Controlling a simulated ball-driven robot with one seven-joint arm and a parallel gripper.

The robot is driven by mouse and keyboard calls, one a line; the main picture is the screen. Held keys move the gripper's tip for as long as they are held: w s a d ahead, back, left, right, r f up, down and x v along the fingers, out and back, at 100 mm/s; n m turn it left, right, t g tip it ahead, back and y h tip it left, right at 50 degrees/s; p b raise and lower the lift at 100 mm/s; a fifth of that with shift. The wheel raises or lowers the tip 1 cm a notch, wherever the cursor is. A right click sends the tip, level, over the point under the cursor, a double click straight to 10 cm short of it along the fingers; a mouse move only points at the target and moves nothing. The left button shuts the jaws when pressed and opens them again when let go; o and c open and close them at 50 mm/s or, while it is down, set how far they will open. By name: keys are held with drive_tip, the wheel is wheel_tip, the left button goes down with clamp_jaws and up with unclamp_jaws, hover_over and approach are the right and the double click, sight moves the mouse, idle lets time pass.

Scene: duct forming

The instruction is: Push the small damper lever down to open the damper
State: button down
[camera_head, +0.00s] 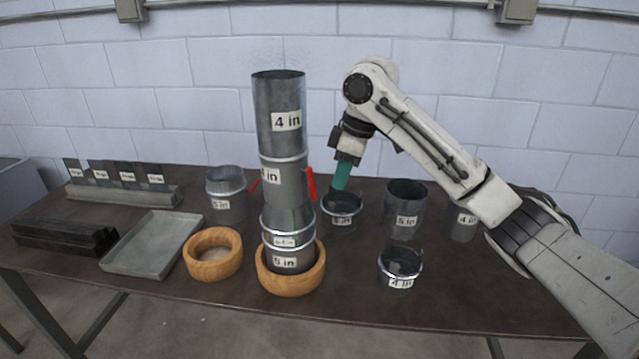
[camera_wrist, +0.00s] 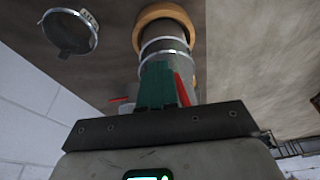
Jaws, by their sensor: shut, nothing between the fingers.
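A grey duct stack (camera_head: 284,185) stands upright in a wooden ring (camera_head: 292,285). A red lever (camera_head: 311,184) is on the right side of its middle section, its long side near vertical. A thin slanted red piece (camera_head: 254,186) shows on the left side. My gripper (camera_head: 340,180), with green fingers, points down to the right of the red lever, with a small gap in the head view. In the wrist view the shut, empty fingers (camera_wrist: 157,85) overlap the duct, and the red lever (camera_wrist: 184,90) shows just right of them. Contact cannot be told there.
A 5 in duct (camera_head: 227,199) stands left of the stack. A short collar (camera_head: 342,210) sits below my gripper; a 5 in duct (camera_head: 405,212) and another collar (camera_head: 400,268) stand to the right. An empty wooden ring (camera_head: 213,255) and a metal tray (camera_head: 153,244) lie left.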

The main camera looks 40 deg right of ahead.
drive_tip(key=v, duration=0.8)
drive_tip(key=shift+r, duration=0.2)
drive_tip(key=shift+s, duration=0.1)
